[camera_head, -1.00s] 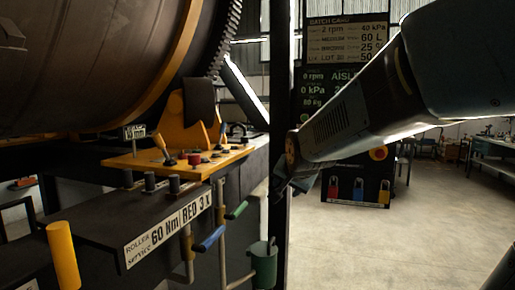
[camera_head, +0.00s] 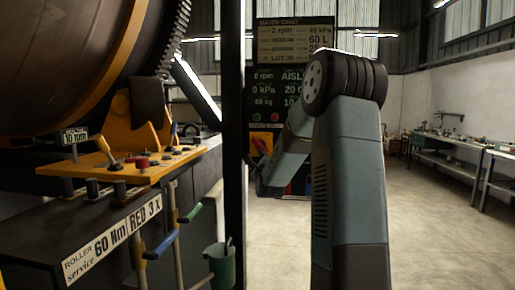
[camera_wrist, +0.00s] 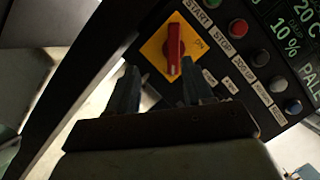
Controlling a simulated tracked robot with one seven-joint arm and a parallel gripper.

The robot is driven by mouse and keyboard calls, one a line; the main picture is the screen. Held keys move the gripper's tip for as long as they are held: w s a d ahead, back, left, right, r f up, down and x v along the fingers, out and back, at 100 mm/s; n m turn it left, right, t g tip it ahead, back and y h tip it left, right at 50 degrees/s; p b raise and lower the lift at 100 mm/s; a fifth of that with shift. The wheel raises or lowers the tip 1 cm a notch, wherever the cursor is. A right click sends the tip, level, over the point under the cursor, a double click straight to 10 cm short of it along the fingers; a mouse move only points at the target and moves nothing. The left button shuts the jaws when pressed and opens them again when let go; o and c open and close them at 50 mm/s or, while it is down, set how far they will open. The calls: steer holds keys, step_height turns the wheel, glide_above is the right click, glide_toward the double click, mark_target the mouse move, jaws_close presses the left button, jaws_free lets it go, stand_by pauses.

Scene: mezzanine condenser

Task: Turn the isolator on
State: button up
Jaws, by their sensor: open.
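The isolator is a red rotary handle (camera_wrist: 173,48) on a yellow square plate with an "ON" mark at its right side. In the wrist view the handle lies roughly up-down in the picture, while the dark panel around it is tilted. My gripper (camera_wrist: 158,66) is open, its two dark fingers pointing at the isolator. The fingertips are apart, just below the handle, one to each side, with nothing between them. In the head view the yellow plate (camera_head: 263,143) shows small beside the dark post, and my forearm hides much of the panel. Contact cannot be told.
Green START (camera_wrist: 210,5) and red STOP (camera_wrist: 238,28) buttons and several others sit right of the isolator. A dark post (camera_head: 233,150) stands left of my arm. A roller bench (camera_head: 100,225) with levers and a green bucket (camera_head: 219,265) is at left. Floor at right is clear.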

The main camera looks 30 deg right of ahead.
mark_target(259, 147)
steer(key=w+d+r, duration=0.1)
steer(key=w+d, duration=0.1)
steer(key=w, duration=0.2)
steer(key=w+d+r+m+h, duration=0.1)
steer(key=w+d, duration=0.1)
steer(key=w, duration=0.2)
steer(key=w+d+r+m, duration=0.1)
steer(key=w+d, duration=0.1)
steer(key=w, duration=0.3)
steer(key=shift+w+d+r+t, duration=0.1)
steer(key=shift+d+t, duration=0.2)
steer(key=shift+d, duration=0.1)
jaws_close()
